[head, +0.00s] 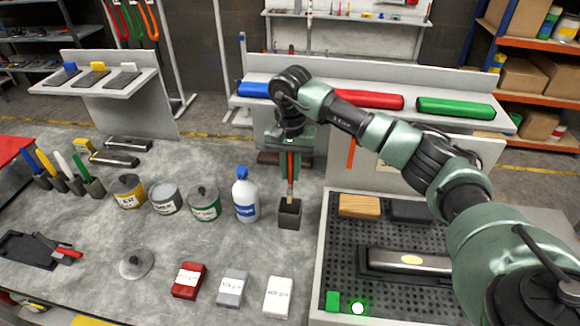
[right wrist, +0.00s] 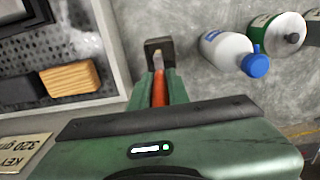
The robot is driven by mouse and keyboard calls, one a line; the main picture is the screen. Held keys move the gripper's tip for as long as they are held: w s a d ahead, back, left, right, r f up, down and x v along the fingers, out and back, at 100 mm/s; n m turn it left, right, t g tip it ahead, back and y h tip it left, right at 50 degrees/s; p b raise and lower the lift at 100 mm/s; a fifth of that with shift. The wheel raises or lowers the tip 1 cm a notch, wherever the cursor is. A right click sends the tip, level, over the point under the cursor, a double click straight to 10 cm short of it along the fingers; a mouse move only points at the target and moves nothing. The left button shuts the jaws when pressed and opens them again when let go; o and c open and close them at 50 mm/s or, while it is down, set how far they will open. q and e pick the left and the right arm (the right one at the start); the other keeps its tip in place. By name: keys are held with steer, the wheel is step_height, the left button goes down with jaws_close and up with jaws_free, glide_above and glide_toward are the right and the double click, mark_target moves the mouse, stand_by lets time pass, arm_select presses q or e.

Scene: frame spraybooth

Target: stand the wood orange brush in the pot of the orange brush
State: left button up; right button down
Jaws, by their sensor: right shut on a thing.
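My right gripper (head: 290,150) is shut on the orange brush (head: 290,167), which points down with its pale lower end lowest. Below it stands a small dark square pot (head: 289,217) on the grey bench. The pale end overlaps the pot's mouth; I cannot tell how deep it is inside. In the right wrist view the orange brush (right wrist: 159,90) shows between the green fingers, and its pale end lies over the opening of the pot (right wrist: 158,44). My left gripper is not in view.
A white bottle with a blue cap (head: 245,196) stands just left of the pot. A green-labelled can (head: 205,204) stands beyond it. A perforated tray (head: 345,272) lies to the right. Several pots with coloured brushes (head: 73,185) stand far left.

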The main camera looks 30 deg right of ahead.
mark_target(290, 183)
step_height(290, 183, down, 2)
steer(key=shift+a+f+b, duration=0.1)
steer(key=shift+f+b, duration=0.05)
steer(key=shift+b, duration=0.35)
step_height(290, 183, down, 3)
steer(key=shift+r+b, duration=0.1)
steer(key=shift+b, duration=1.05)
steer(key=shift+f+b, duration=0.75)
steer(key=shift+f, duration=0.15)
steer(key=shift+f+b, duration=0.85)
steer(key=shift+f, duration=0.15)
steer(key=c, duration=1.3)
jaws_free()
